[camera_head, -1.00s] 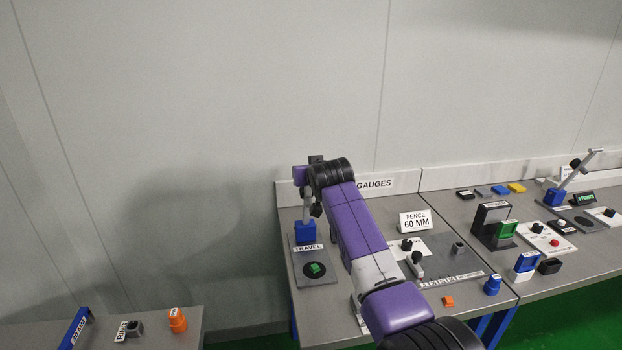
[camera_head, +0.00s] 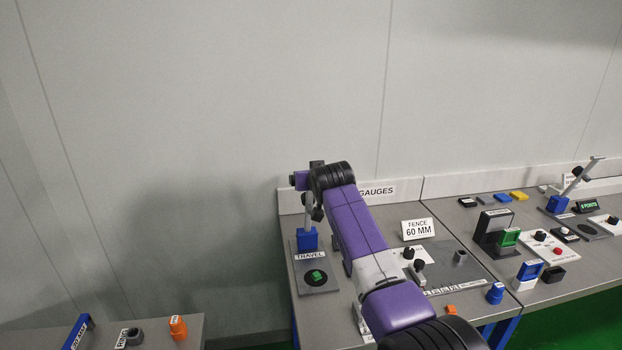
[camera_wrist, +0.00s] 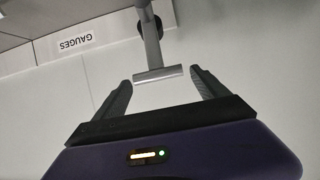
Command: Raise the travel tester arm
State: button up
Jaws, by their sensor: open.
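The travel tester has a blue base (camera_head: 307,240) on a dark plate labelled TRAVEL, at the left end of the gauge bench. Its grey arm (camera_head: 309,212) rises from the base, and its upper part is hidden behind my wrist in the head view. In the wrist view the tester arm (camera_wrist: 150,42) ends in a grey crossbar handle (camera_wrist: 158,75). My gripper (camera_wrist: 160,79) is open, with the crossbar between its fingertips and a visible gap on each side. The fingers are hidden in the head view.
A green block (camera_head: 316,277) sits on the tester plate's dark disc. A FENCE 60 MM sign (camera_head: 418,229) and a knob panel stand right of my arm. A similar tester (camera_head: 557,204) stands on the right bench. The wall is close behind.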

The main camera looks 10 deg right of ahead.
jog(key=shift+s, duration=0.1)
jog(key=b+v, duration=0.1)
jog(key=v, duration=0.6)
jog(key=shift+s+r, duration=0.2)
jog(key=shift+s, duration=0.05)
dwell(0.4)
